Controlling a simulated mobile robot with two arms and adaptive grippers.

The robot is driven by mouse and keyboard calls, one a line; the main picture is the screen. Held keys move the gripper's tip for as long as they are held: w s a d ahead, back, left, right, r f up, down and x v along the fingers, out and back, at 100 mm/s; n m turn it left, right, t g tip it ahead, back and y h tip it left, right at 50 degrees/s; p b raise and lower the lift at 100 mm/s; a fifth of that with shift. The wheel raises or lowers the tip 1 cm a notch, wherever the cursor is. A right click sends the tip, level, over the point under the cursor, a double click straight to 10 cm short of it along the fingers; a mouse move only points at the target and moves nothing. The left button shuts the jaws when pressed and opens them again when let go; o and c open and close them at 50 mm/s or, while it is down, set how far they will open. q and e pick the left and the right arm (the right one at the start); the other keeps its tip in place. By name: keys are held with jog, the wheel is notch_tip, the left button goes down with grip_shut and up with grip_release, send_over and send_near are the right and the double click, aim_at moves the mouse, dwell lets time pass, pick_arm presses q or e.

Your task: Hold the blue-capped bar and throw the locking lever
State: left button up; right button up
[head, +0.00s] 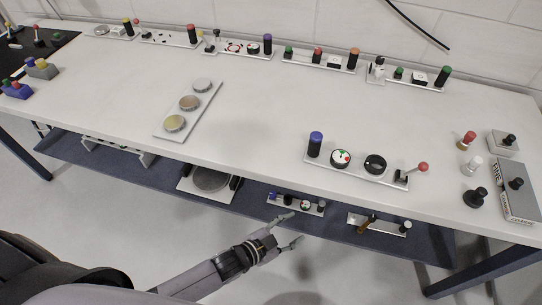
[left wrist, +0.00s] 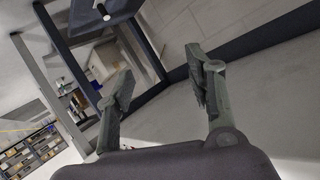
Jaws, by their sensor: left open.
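A dark bar with a blue cap (head: 315,146) stands upright at the left end of a pale plate (head: 358,171) near the table's front edge. A lever with a red ball knob (head: 422,167) sits at the plate's right end and leans to the right. Between them are a round dial with red and green marks (head: 341,158) and a black ring (head: 375,164). My left gripper (head: 292,229) is open and empty, in front of the table and below its edge, apart from the plate. Its open fingers (left wrist: 160,68) also show in the left wrist view. My right gripper is not in view.
A similar small plate with a blue-capped piece (head: 296,204) lies on the lower shelf (head: 245,193), beyond my left gripper. Several fixture plates line the back wall. Knobs and a grey box (head: 516,205) stand at right. The table's middle is clear.

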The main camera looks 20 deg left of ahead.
pick_arm(q)
jog(key=s+d+r+m+t+h, duration=0.1)
jog(key=d+r+m+h, duration=0.25)
jog(key=r, duration=0.65)
jog(key=s+d+r+m+h, duration=0.1)
jog(key=d+r+m+h, duration=0.25)
jog(key=r, duration=0.55)
jog(key=m, duration=2.7)
send_near(310, 143)
jog(key=shift+s+d+r+y, duration=0.2)
jog(key=shift+s+r+y, duration=0.15)
jog(key=shift+s+y, duration=0.1)
jog(key=shift+w+a, duration=0.15)
jog(key=shift+a, duration=0.05)
jog(key=shift+w+m, duration=0.2)
jog(key=shift+m, duration=0.2)
jog(key=x, duration=1.1)
jog(key=shift+w+d+f, duration=0.1)
jog(key=shift+w+d, duration=0.1)
jog(key=shift+d, duration=0.1)
jog(key=shift+c, duration=0.4)
